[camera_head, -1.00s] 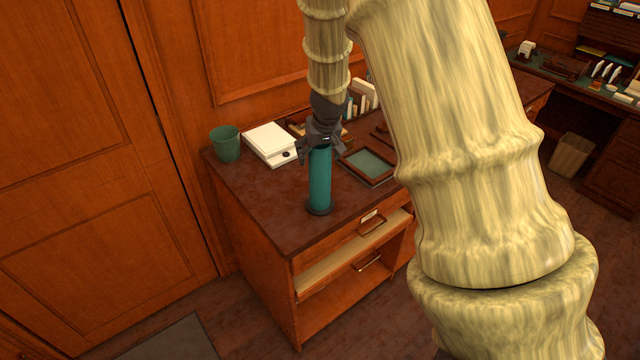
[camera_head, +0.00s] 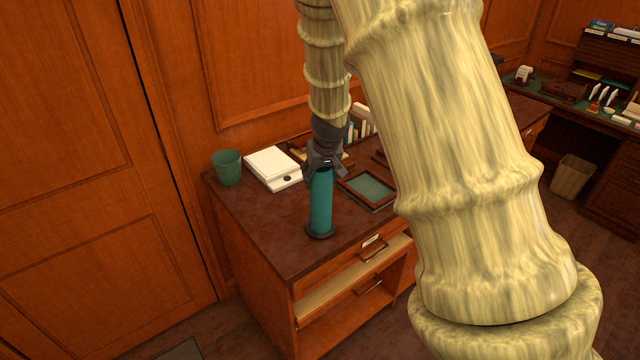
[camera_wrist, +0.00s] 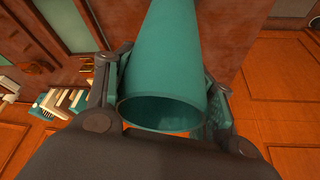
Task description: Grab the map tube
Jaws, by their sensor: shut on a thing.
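The map tube (camera_head: 321,203) is a teal cylinder with a dark round base. It stands upright on the brown top of a wooden cabinet, near its front edge. My gripper (camera_head: 322,163) is above it, shut on its upper end. In the wrist view the tube (camera_wrist: 166,60) runs between the two fingers, and its open, hollow rim faces the camera. One finger is on each side of the tube, at left and right. The tube's base appears to rest on the cabinet top.
A green cup (camera_head: 228,168) and a white box (camera_head: 271,166) stand behind the tube to the left. A dark framed tray (camera_head: 368,188) lies to its right. The cabinet's front left top (camera_head: 265,235) is clear. A wastebasket (camera_head: 572,177) stands at the far right.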

